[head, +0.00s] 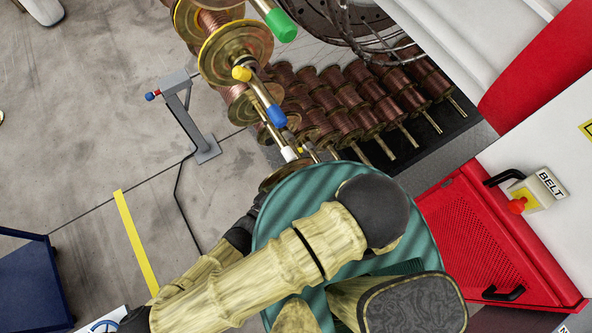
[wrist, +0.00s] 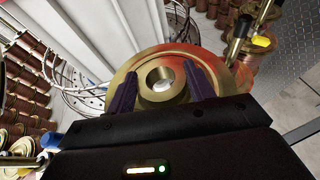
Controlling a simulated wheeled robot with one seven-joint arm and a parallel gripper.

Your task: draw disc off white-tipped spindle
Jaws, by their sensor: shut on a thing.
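In the wrist view my gripper (wrist: 161,76) has its two dark purple fingers closed on either side of the raised hub of a brass disc (wrist: 165,56). The white tip (wrist: 163,86) of the spindle shows inside the hub's round hole, so the disc is around the spindle or right at its end; I cannot tell how far along it sits. In the head view the white-tipped spindle (head: 289,154) points down from the carousel, with a brass rim (head: 273,178) beside it.
Neighbouring spindles have blue (head: 277,116), yellow (head: 242,73) and green (head: 281,25) tips. Copper spools (head: 345,95) stand in rows behind. A red cabinet (head: 490,240) is at right, a grey post (head: 195,125) at left. Floor at left is mostly clear.

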